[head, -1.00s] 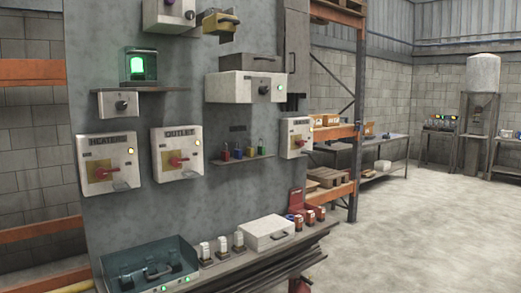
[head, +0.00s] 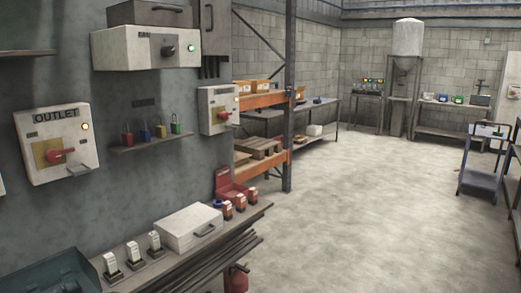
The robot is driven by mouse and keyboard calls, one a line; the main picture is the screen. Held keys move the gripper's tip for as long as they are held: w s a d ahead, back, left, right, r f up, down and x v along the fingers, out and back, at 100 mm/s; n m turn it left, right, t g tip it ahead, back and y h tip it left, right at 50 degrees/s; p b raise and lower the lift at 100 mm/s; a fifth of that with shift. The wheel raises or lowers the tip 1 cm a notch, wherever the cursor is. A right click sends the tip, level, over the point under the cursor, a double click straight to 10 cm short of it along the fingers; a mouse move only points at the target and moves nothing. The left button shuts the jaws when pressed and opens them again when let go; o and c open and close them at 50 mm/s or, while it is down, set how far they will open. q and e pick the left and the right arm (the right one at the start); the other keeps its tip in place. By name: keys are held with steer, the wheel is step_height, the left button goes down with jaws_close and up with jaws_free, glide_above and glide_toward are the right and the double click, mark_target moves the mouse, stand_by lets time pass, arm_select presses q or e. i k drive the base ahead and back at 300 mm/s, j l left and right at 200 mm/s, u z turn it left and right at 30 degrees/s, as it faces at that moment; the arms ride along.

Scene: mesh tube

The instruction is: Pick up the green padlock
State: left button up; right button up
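The green padlock (head: 175,125) stands at the right end of a small wall shelf (head: 150,144) in the head view. A blue padlock (head: 145,133) and a yellow padlock (head: 160,130) stand to its left, and a red padlock (head: 127,135) is at the left end. The green padlock is small in the picture and nothing covers it. Neither of my grippers is in view.
Below the shelf, a long bench (head: 170,262) holds a white case (head: 188,227), a red box (head: 229,186) and a teal tray (head: 55,277). An OUTLET switch box (head: 80,130) is left of the shelf. Open concrete floor (head: 370,210) lies to the right.

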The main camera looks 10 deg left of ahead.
mark_target(175, 128)
steer(key=i+l+z, duration=0.2)
steer(key=i+z, duration=0.15)
steer(key=i, duration=0.5)
steer(key=i+z, duration=0.35)
steer(key=i, duration=0.5)
steer(key=i+u, duration=0.45)
steer(key=i+l+u, duration=0.25)
steer(key=u, duration=0.2)
steer(key=i+l+u, duration=0.25)
steer(key=u, duration=0.15)
steer(key=i+l+u, duration=0.25)
steer(key=l+u, duration=0.2)
steer(key=i+l+u, duration=0.2)
steer(key=l+u, duration=0.25)
steer(key=i+l+u, duration=0.1)
steer(key=l+u, duration=0.35)
